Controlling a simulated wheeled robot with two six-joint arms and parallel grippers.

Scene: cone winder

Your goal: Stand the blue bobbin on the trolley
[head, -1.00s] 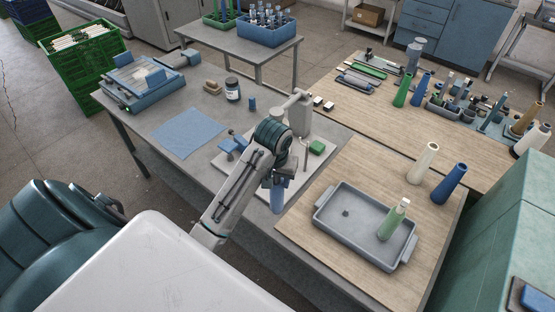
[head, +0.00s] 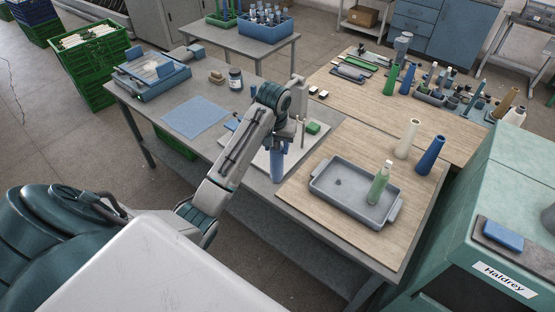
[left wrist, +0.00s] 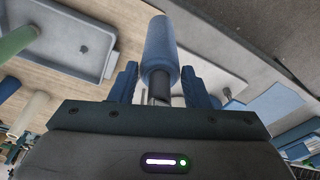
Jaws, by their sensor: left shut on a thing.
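Another blue bobbin (head: 431,155) stands upright on the wooden board at the right. I cannot tell for certain which thing is the trolley; a small grey table (head: 251,48) at the back carries crates. My right gripper is out of view.
A grey tray (head: 326,196) on the wooden board holds an upright green bobbin (head: 379,184). A cream bobbin (head: 407,139) stands behind it. A blue mat (head: 195,117) lies on the grey table. A green machine (head: 480,213) stands at the right edge, close to the board.

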